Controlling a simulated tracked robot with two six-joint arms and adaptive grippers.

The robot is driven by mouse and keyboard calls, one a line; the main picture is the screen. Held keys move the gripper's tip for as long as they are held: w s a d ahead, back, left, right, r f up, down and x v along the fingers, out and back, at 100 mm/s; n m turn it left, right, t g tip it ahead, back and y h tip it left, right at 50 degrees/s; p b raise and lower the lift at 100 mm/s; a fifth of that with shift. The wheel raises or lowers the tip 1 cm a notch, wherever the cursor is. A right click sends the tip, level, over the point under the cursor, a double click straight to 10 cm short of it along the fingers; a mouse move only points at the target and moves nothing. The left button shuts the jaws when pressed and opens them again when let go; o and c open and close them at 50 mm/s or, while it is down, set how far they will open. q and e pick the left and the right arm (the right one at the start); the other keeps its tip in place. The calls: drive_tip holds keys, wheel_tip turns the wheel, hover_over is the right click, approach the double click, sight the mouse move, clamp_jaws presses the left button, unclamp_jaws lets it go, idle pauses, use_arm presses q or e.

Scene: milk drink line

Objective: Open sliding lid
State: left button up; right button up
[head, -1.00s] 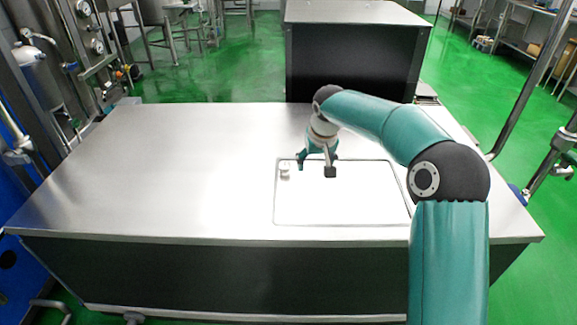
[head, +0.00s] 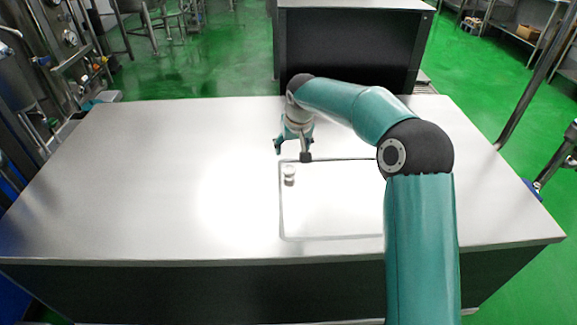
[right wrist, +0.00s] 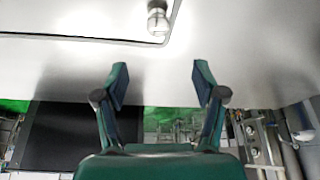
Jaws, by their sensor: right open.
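The sliding lid (head: 335,205) is a pale flat panel with a dark rim, set in the metal table top. A small round knob (head: 289,173) stands at its far left corner. In the right wrist view the knob (right wrist: 158,20) is at the top, beside the rim's corner. My right gripper (head: 292,150) is open and empty, just beyond the knob and apart from it. Its two spread fingers show in the right wrist view (right wrist: 160,80), with the knob ahead of the gap between them. My right arm hides the lid's right part. My left gripper is not in view.
The steel table top (head: 170,190) is bare to the left of the lid. A dark cabinet with a metal top (head: 352,45) stands behind the table. Pipes and machinery (head: 60,60) stand at the left, on a green floor.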

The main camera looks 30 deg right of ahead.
sight(289, 169)
drive_tip(key=x, duration=1.3)
drive_tip(key=shift+s+d+f, duration=0.1)
drive_tip(key=shift+s+f, duration=0.05)
drive_tip(key=shift+s, duration=0.05)
drive_tip(key=shift+c, duration=0.2)
clamp_jaws()
